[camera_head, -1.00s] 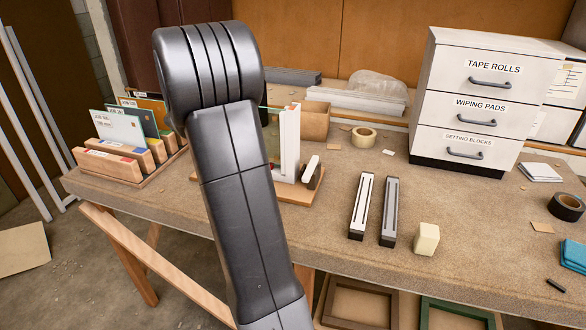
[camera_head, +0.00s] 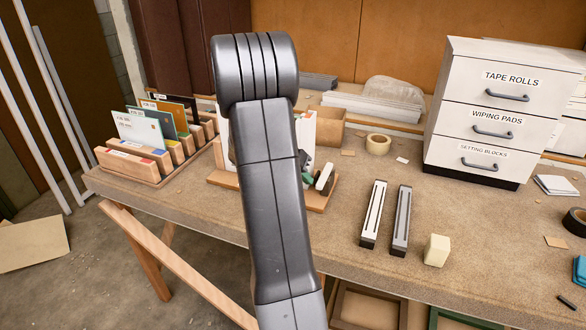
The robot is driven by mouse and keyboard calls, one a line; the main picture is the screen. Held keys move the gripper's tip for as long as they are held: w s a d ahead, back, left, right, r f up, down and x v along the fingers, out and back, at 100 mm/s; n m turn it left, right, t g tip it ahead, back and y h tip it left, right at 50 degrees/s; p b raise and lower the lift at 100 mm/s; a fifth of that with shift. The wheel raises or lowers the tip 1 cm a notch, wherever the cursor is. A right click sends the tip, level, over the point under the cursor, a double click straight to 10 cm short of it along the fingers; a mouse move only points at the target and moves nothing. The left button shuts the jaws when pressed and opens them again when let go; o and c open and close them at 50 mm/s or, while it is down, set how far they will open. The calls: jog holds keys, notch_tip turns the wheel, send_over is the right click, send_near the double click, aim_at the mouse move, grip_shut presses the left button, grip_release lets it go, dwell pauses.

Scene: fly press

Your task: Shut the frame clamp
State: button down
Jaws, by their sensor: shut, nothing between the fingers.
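The frame clamp stands on a wooden base (camera_head: 318,203) on the bench, largely behind my arm. Its white upright (camera_head: 305,128) shows just right of my arm. A short white-faced lever (camera_head: 324,177) leans to the right, apart from the upright. A small dark and green piece, which looks like the tip of my gripper (camera_head: 307,179), shows between the upright and the lever, close to the lever's left side. Whether it touches the lever I cannot tell. The rest of my gripper is hidden behind my arm. No held thing shows.
A rack of cards (camera_head: 150,145) stands left of the clamp. A tape roll (camera_head: 378,144) lies behind right. Two slotted bars (camera_head: 374,214) and a cream block (camera_head: 436,250) lie to the right. White drawers (camera_head: 490,110) stand at the back right. The bench front between is clear.

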jog(key=shift+d, duration=0.35)
jog(key=shift+s+d+f+b, duration=0.1)
jog(key=shift+s+f+b, duration=0.05)
jog(key=shift+b, duration=0.2)
jog(key=shift+s+d+n+b, duration=0.2)
jog(key=shift+n+b, duration=0.1)
jog(key=shift+b, duration=0.1)
jog(key=shift+t, duration=0.3)
jog(key=d+n+t+y+b, duration=0.3)
jog(key=d+n, duration=0.6)
jog(key=d, duration=0.3)
jog(key=shift+n+t+y, duration=0.3)
jog(key=shift+t+y, duration=0.1)
jog(key=shift+y, duration=0.5)
jog(key=shift+w+d+r, duration=0.1)
jog(key=shift+r, duration=0.15)
